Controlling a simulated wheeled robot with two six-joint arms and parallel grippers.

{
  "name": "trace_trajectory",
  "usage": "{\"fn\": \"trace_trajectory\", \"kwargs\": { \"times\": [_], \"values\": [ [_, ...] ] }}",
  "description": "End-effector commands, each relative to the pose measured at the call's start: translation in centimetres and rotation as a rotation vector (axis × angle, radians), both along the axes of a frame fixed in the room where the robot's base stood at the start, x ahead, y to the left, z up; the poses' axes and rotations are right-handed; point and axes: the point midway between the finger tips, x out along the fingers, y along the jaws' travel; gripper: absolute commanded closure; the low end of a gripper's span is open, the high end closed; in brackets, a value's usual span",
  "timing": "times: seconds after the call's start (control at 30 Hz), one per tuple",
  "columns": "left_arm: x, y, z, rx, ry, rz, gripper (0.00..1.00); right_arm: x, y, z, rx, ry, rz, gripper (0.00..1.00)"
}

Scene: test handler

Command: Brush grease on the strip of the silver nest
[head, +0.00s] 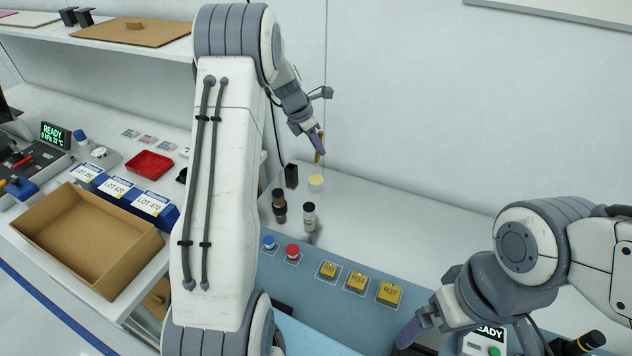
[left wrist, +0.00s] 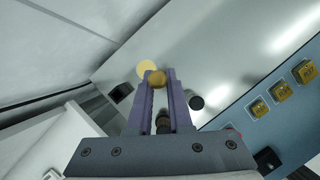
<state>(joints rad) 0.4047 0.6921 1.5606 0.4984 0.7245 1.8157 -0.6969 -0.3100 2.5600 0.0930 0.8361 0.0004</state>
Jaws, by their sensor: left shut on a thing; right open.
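My left gripper (head: 318,145) is shut on a thin yellow-brown brush (head: 318,157), above the back of the white bench. In the left wrist view the left fingers (left wrist: 161,80) close around the brush, whose rounded golden end (left wrist: 157,77) shows between their tips. A round pot with a pale yellow top (head: 316,182) stands below the brush; it also shows in the left wrist view (left wrist: 147,67). I cannot tell whether the brush touches it. My right gripper (head: 405,338) is low at the front right, partly hidden by its arm. I cannot make out the silver nest.
A black block (head: 291,175), a dark bottle (head: 279,203) and a white-labelled bottle (head: 308,216) stand near the pot. A blue button (head: 268,242), a red button (head: 291,251) and yellow tiles (head: 356,283) line the blue mat. A cardboard box (head: 95,285) is at left.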

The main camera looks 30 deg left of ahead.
Motion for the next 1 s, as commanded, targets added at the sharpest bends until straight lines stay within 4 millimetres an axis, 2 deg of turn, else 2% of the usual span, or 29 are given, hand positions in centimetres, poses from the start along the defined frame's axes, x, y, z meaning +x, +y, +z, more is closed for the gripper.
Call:
{"fn": "trace_trajectory", "kwargs": {
  "times": [0.43, 0.57, 0.7, 0.8, 1.0],
  "values": [
    [0.1, 0.1, 0.1, -0.002, -0.001, 0.0, 1.0, 0.0, 0.0, 0.3, 0.0, 0.0, 0.0, 0.0],
    [0.8, 0.6, 0.1, -0.022, -0.018, -0.002, 1.0, 0.0, 0.0, 2.2, 0.0, 0.0, 0.0, 0.0],
    [1.9, 1.5, -0.6, -0.049, -0.052, -0.003, 1.0, 0.0, 0.0, 4.8, 0.0, 0.0, -0.001, 0.0],
    [2.5, 2.1, -1.3, -0.059, -0.075, -0.001, 1.0, 0.0, 0.0, 6.0, 0.0, 0.0, -0.001, 0.0],
    [3.0, 2.6, -2.6, -0.064, -0.097, 0.001, 1.0, 0.0, 0.0, 6.3, 0.0, 0.0, -0.001, 0.0]
  ]
}}
